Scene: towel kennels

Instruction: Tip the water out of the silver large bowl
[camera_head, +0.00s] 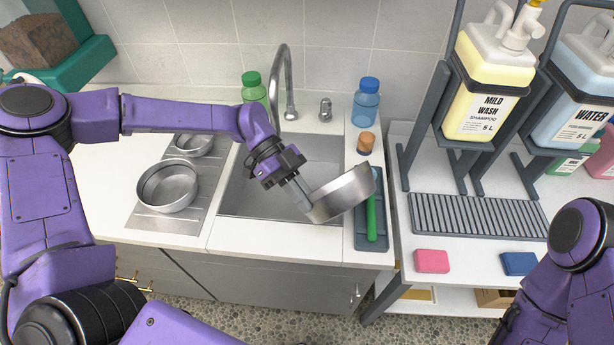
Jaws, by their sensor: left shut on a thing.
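The silver large bowl (343,195) is held tilted over the right part of the sink (262,196). Its open side faces up and to the left, and its right edge overlaps the tray beside the sink. My left gripper (303,197) is shut on the bowl at its left side. I cannot see any water in the bowl from here. My right arm shows at the lower right, but its gripper is out of view.
Another silver bowl (168,187) and a smaller one (194,144) stand on the drainboard at left. The faucet (287,85) rises behind the sink. A green-handled brush (371,217) lies in a tray (360,240) at right. Shampoo (487,85) and water jugs (582,85) stand further right.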

